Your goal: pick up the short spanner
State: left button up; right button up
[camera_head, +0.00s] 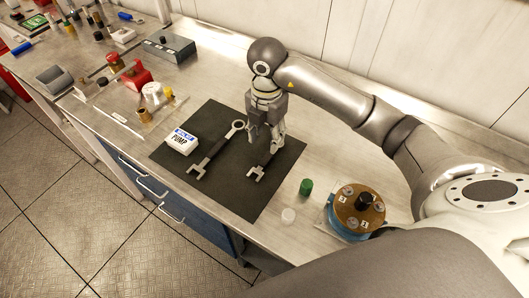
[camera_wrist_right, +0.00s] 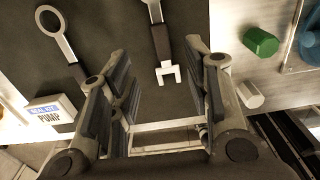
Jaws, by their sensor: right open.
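The short spanner (camera_head: 257,172) lies on the dark mat (camera_head: 255,208), with its open-jaw end towards the front edge. My right gripper (camera_head: 265,144) points down over it and hides its far part in the head view. In the right wrist view the short spanner (camera_wrist_right: 162,42), with a dark handle, lies between the spread fingers of the right gripper (camera_wrist_right: 158,62). The gripper is open and empty; its exact height above the spanner is hard to tell. A longer spanner (camera_head: 214,151) with a ring end lies to the left on the mat. My left gripper is not in view.
A white seal kit box (camera_head: 182,142) sits at the mat's left edge. A green cap (camera_head: 306,186), a white cap (camera_head: 288,215) and a round brown-topped pump part (camera_head: 357,210) stand to the right. Red and white parts (camera_head: 138,75) crowd the bench further left.

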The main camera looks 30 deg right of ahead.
aim_at(267, 156)
jog(key=shift+s+f, duration=0.2)
jog(key=shift+f, duration=0.9)
jog(key=shift+d+f+p, duration=0.1)
jog(key=shift+f+p, duration=0.2)
jog(key=shift+f, duration=0.05)
notch_tip(267, 156, down, 3)
jog(key=shift+w+d+r+p, duration=0.1)
jog(key=shift+w+r+p, duration=0.05)
jog(key=shift+p, duration=0.8)
notch_tip(267, 156, down, 2)
jog(key=shift+f, duration=0.3)
jog(key=shift+c, duration=0.7)
jog(key=c, duration=0.7)
grip_shut()
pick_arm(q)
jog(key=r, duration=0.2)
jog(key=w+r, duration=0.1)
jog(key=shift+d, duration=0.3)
pick_arm(e)
jog(key=shift+w+r, duration=0.1)
